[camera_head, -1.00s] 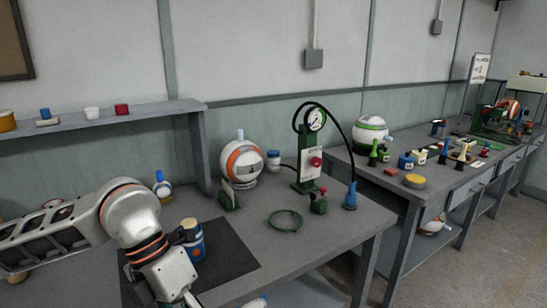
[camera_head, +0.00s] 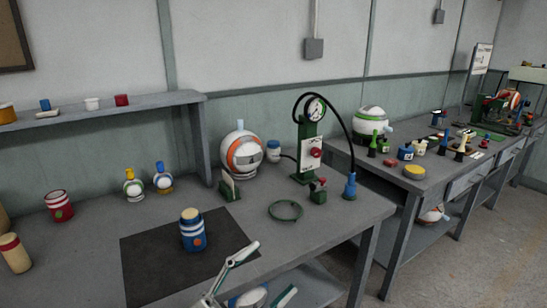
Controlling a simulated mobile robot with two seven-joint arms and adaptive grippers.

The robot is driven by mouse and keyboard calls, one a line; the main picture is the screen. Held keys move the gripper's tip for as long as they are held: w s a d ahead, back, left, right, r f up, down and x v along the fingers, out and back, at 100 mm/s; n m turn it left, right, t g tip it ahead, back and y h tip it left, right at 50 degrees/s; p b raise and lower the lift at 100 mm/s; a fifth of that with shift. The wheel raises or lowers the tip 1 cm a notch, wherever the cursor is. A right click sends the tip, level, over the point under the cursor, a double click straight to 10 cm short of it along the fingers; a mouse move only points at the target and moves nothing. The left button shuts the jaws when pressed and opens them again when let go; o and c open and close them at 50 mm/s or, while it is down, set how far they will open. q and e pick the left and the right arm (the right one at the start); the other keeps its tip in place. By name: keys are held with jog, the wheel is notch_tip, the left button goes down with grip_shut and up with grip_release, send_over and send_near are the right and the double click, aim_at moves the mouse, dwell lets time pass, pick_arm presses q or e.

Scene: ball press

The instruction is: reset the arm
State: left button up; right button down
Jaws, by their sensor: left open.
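My left gripper (camera_head: 272,267) shows at the bottom middle of the head view, in front of the bench's front edge. Its two light fingers are spread apart, with nothing held between them. The rest of the left arm is out of the picture. A blue can (camera_head: 193,232) with white bands and a tan top stands upright on the dark mat (camera_head: 150,262), apart from the gripper. My right gripper is not in view.
On the bench (camera_head: 330,215) stand an orange-and-white ball (camera_head: 243,154), a green press with a gauge (camera_head: 308,142), a green ring (camera_head: 285,210) and two small bottles (camera_head: 134,185). A red can (camera_head: 59,205) stands at the left. A second bench (camera_head: 400,180) holds several small parts.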

pick_arm(q)
jog(key=a+f+n+t+y, duration=0.2)
jog(key=a+f+n+y, duration=0.4)
jog(key=f, duration=0.4)
jog(key=a+f+n+t+y, duration=0.1)
jog(key=a+f+n+y, duration=0.45)
jog(key=f, duration=0.55)
jog(key=s+a+f+n+g+y, duration=0.2)
jog(key=s+a+f, duration=0.1)
jog(key=s+f, duration=0.3)
jog(key=s+a+f+n+g+y, duration=0.2)
jog(key=s+f, duration=0.5)
jog(key=f, duration=0.4)
jog(key=shift+a+n+g+y, duration=0.4)
jog(key=shift+a+g, duration=0.3)
jog(key=shift+a, duration=0.5)
